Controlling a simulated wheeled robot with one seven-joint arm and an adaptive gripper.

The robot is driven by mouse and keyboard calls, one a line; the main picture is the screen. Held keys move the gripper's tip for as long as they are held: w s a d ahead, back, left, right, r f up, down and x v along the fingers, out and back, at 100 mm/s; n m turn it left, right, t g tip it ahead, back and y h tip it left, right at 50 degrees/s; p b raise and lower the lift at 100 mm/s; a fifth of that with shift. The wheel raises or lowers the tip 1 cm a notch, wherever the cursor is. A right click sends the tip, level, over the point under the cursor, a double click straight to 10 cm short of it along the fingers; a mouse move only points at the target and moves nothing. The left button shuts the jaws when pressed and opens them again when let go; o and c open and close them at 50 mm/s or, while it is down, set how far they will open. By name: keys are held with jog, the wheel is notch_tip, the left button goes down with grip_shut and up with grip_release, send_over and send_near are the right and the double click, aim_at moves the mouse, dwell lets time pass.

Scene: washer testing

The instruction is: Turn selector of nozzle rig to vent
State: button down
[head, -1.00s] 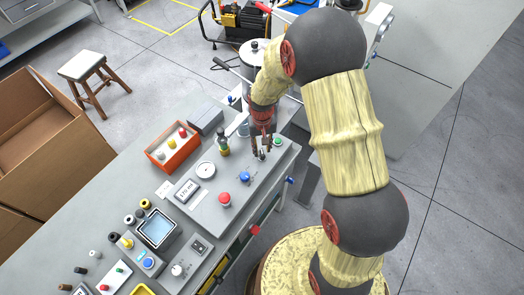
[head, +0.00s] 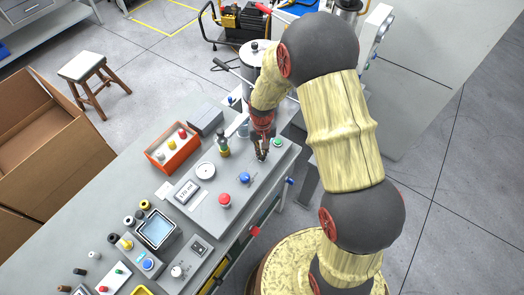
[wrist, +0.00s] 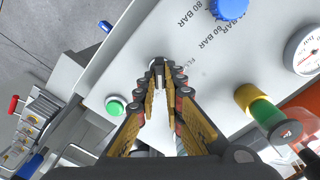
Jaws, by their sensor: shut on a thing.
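The nozzle rig is a light grey panel box (head: 212,205) on the bench, with a gauge, a display and several controls on top. My gripper (head: 261,156) points down at the rig's far right end, beside the green button (head: 277,142). In the wrist view my gripper (wrist: 158,68) has its fingertips closed around a small grey selector (wrist: 157,61) on the panel. The fingers hide most of the selector, so its pointing direction cannot be told. Printed lettering beside it is partly covered and not fully readable.
A blue knob (head: 245,178) and a red button (head: 225,199) stand on the same panel. A green and yellow nozzle fitting (head: 223,144) and an orange bin (head: 173,149) are behind it.

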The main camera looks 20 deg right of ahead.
dwell(0.6)
jog(key=n, duration=0.4)
jog(key=shift+a+n+p, duration=0.1)
jog(key=shift+n+p, duration=0.2)
jog(key=shift+p, duration=0.1)
jog(key=shift+n, duration=2)
jog(key=shift+p, duration=0.3)
jog(key=c, duration=1.9)
grip_release()
notch_tip(320, 180, up, 12)
